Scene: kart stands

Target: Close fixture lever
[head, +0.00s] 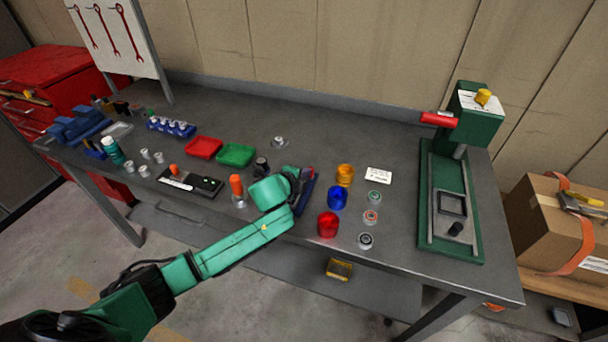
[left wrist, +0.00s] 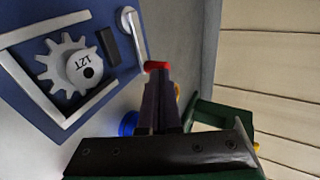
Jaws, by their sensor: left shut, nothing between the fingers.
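A blue fixture (left wrist: 120,60) fills the upper left of the left wrist view. A grey 12T gear (left wrist: 78,65) sits between its pale angled bars. A pale arm with a rounded end (left wrist: 129,22) stands at its edge; I cannot tell for sure if this is the lever. In the head view the fixture (head: 308,196) is mostly hidden behind my left gripper (head: 305,174). The dark fingers (left wrist: 158,100) are shut and empty beside the fixture. A red piece (left wrist: 157,65) shows at the fingertips; contact is unclear. My right gripper is out of view.
Yellow (head: 345,174), blue (head: 337,197) and red cups (head: 328,224) stand right of the left gripper. A green press (head: 479,215) with a red handle (head: 438,119) stands at the right. An orange-topped post (head: 237,186) is close on the left.

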